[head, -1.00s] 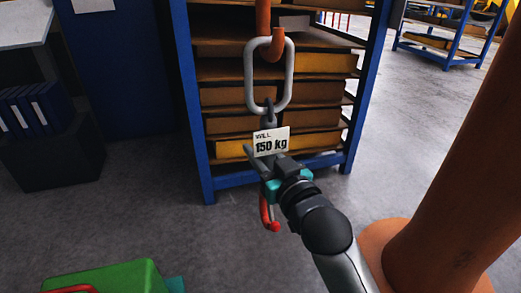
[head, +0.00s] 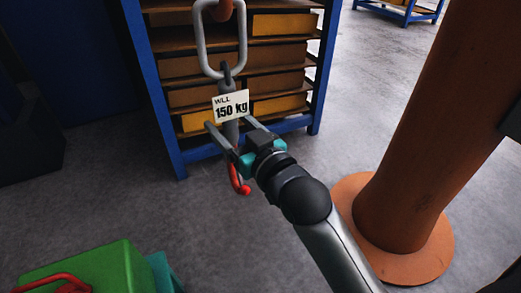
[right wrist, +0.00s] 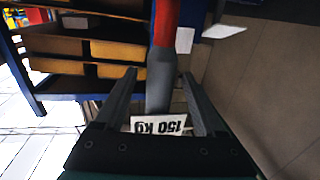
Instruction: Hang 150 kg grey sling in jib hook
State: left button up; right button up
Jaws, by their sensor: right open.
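The 150 kg grey sling hangs upright, its grey oval link (head: 243,50) around the orange jib hook (head: 223,12), which the top edge cuts off. A white tag (head: 231,106) reads "WLL 150 kg". Below it are a grey shank and a red lower hook (head: 236,178), which carries nothing. My right gripper (head: 230,126) is open, one finger on each side of the shank just below the tag. In the right wrist view, the grey shank (right wrist: 160,82) stands between the spread fingers, with gaps on both sides, and the tag (right wrist: 158,124) is upside down. My left gripper is out of view.
A blue-framed rack (head: 157,100) with brown and yellow shelf contents stands behind the sling. A thick orange-brown column (head: 420,130) with a round base stands at right. A green block (head: 95,268) with a red handle is at lower left. Grey floor lies open between.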

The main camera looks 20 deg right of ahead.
jog(key=s+d+p, duration=0.2)
jog(key=s+p, duration=0.1)
jog(key=s, duration=0.9)
jog(key=shift+d+p, duration=0.15)
jog(key=shift+p, duration=0.2)
jog(key=s+d+f+g+h, duration=0.1)
jog(key=s+f+g, duration=0.25)
jog(key=f, duration=1.45)
jog(key=s+d+f+g+h, duration=0.15)
jog(key=f+g, duration=0.35)
jog(key=f, duration=1.4)
jog(key=s+f+g, duration=0.4)
jog(key=s+f, duration=0.5)
jog(key=s, duration=0.3)
jog(key=s+d+f+g+b, duration=0.1)
jog(key=s+f+g, duration=0.3)
jog(key=s+f, duration=0.6)
jog(key=shift+s+h, duration=0.45)
jog(key=shift+s, duration=0.7)
jog(key=shift+f, duration=0.1)
